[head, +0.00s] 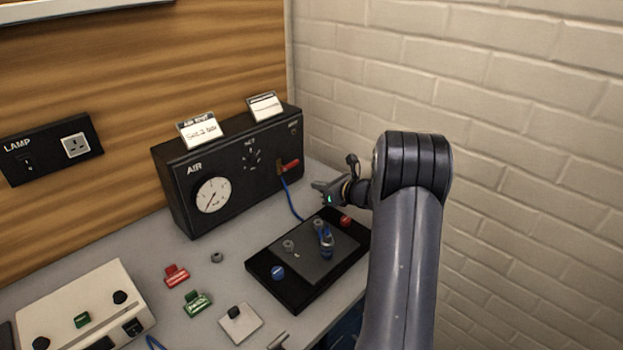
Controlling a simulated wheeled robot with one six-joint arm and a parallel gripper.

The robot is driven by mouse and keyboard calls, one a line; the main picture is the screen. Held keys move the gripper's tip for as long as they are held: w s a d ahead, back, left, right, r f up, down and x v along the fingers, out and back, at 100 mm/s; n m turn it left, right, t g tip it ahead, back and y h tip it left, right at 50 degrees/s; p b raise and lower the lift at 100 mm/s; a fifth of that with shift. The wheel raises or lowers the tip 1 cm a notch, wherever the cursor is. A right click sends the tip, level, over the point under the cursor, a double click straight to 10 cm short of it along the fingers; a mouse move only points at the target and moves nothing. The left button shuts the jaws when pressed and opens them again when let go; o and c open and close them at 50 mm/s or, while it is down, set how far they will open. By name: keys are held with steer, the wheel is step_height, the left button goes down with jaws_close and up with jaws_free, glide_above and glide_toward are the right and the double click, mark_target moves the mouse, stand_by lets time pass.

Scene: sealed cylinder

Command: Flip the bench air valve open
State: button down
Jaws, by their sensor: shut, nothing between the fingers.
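The air box (232,165) is a black unit against the back wall, marked AIR, with a round white gauge (212,196) and a SET dial (252,158). Its valve has a red lever (290,165) at the right end of the front face, lying roughly sideways, with a blue hose (290,198) below it. My gripper (318,190) is shut and empty. In the picture it is just right of and below the red lever, apart from it, its fingers pointing left. My arm comes in from the right.
A black plate (262,268) with blue and red knobs and small fittings lies below my gripper. Red (176,275) and green (197,303) tags, a grey ring and a cream box (85,305) are on the bench. A white brick wall (530,200) stands close on the right.

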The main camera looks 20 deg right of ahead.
mark_target(290, 166)
steer(key=p+x, duration=0.2)
steer(key=x, duration=0.6)
steer(key=shift+w, duration=0.15)
steer(key=shift+w+a+r+p, duration=0.1)
steer(key=shift+w+r+p, duration=0.1)
steer(key=shift+r+p, duration=1.25)
steer(key=shift+r+b, duration=0.4)
